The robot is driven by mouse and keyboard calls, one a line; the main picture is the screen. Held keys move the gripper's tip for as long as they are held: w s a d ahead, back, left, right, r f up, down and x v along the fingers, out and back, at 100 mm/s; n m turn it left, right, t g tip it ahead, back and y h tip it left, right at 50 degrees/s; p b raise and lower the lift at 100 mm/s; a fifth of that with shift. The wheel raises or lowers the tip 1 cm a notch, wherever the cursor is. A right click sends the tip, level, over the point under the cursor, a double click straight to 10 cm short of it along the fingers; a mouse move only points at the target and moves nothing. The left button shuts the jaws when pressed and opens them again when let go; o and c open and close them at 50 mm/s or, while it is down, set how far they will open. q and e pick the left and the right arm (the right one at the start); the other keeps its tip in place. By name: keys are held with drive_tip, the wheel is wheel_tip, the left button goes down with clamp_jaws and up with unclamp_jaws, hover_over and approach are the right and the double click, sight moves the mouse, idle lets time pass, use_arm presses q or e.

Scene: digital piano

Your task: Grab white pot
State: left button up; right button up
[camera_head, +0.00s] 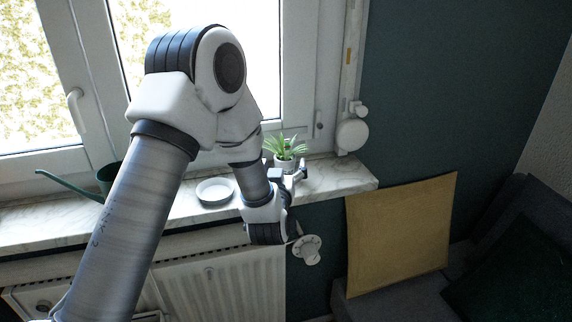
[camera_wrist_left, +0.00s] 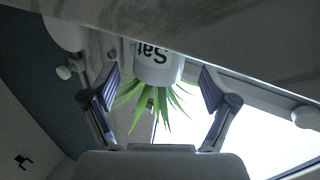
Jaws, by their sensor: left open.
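The white pot (camera_head: 285,164) stands on the marble windowsill (camera_head: 345,178) and holds a spiky green plant (camera_head: 284,147). In the left wrist view the pot (camera_wrist_left: 157,66) appears upside down, with dark lettering on its side and the leaves (camera_wrist_left: 150,100) pointing toward my wrist. My left gripper (camera_head: 287,170) is at the pot, its tip partly hidden by my wrist in the head view. In the wrist view my left gripper (camera_wrist_left: 161,90) is open, with one finger on each side of the pot and plant, apart from them. My right gripper is not in view.
A white dish (camera_head: 215,191) sits on the sill left of the pot. A green watering can (camera_head: 106,178) stands further left, partly behind my arm. The window is behind, a radiator (camera_head: 225,285) below. A yellow cushion (camera_head: 400,235) is at the right.

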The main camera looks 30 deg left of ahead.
sight(283, 164)
use_arm(q)
drive_tip(key=x, duration=0.3)
drive_tip(key=shift+w+a+f, duration=0.1)
drive_tip(key=shift+w+a, duration=0.05)
drive_tip(key=shift+w, duration=0.2)
drive_tip(key=shift+s, duration=0.15)
drive_tip(key=shift+c, duration=0.3)
drive_tip(key=c, duration=1.4)
